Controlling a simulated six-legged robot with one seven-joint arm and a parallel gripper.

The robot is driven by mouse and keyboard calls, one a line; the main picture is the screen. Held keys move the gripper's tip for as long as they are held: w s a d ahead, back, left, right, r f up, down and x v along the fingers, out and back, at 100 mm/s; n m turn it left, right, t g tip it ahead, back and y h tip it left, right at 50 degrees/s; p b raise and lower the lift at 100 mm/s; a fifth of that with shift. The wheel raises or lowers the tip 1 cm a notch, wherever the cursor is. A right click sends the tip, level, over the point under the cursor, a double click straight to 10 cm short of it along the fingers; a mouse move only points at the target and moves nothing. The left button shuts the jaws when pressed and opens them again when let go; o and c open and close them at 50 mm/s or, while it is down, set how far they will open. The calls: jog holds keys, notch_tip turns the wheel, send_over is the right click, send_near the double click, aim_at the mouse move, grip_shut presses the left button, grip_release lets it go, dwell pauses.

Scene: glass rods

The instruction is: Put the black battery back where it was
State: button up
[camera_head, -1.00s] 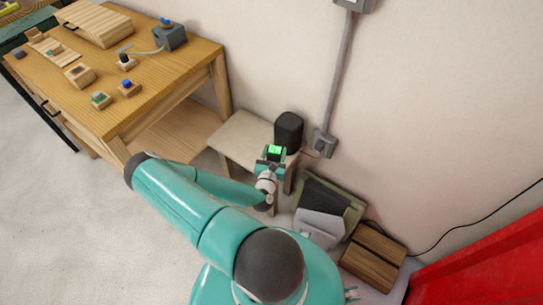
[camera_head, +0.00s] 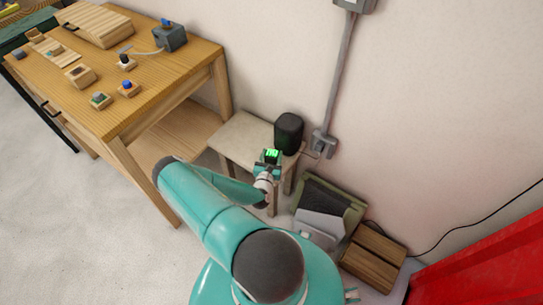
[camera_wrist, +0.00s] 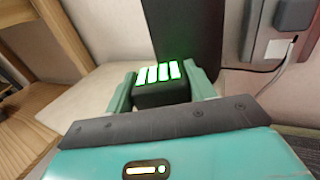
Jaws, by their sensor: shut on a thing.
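The black battery (camera_wrist: 162,93) shows several lit green-white bars on its face in the wrist view. My gripper (camera_wrist: 162,92) is shut on it, with a teal finger on each side. In the head view the battery (camera_head: 271,156) shows as a small dark block with a green light in my gripper (camera_head: 269,160). It is in front of a tall black box (camera_head: 289,132) at the back of a small pale stool (camera_head: 235,136). The tall black box (camera_wrist: 190,35) is right behind the battery in the wrist view. I cannot tell whether they touch.
A wooden workbench (camera_head: 150,85) with small blocks and a grey-blue device (camera_head: 170,36) stands at the left. A wall outlet (camera_head: 322,142) with a cable is right of the black box. A green-framed bin (camera_head: 330,205) and wooden crate (camera_head: 372,255) stand at the right.

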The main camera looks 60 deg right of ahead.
jog(key=o, duration=1.3)
jog(key=shift+f, duration=0.1)
jog(key=shift+a, duration=0.15)
jog(key=v, duration=1.2)
jog(key=w+a+r+m+g+y, duration=0.25)
jog(key=r+m+g, duration=0.2)
jog(key=r, duration=0.45)
jog(key=w+a+r+m+g+y, duration=0.1)
jog(key=w+a+r+m+g, duration=0.25)
jog(key=r+m, duration=0.35)
jog(key=w+a+r+m+g+y, duration=0.1)
jog(key=w+a+r+m+g, duration=0.3)
jog(key=r, duration=0.6)
jog(key=s+a+r+m+t+y, duration=0.1)
jog(key=a+r+t+y, duration=0.5)
jog(key=a+r, duration=0.7)
jog(key=s+a+r+m+t+y, duration=0.2)
jog(key=a+r+m+t+y, duration=0.2)
jog(key=a+r, duration=1)
jog(key=r+t+y, duration=0.1)
jog(key=t+y, duration=0.2)
jog(key=shift+s+r+t, duration=0.25)
jog(key=shift+r+t, duration=0.05)
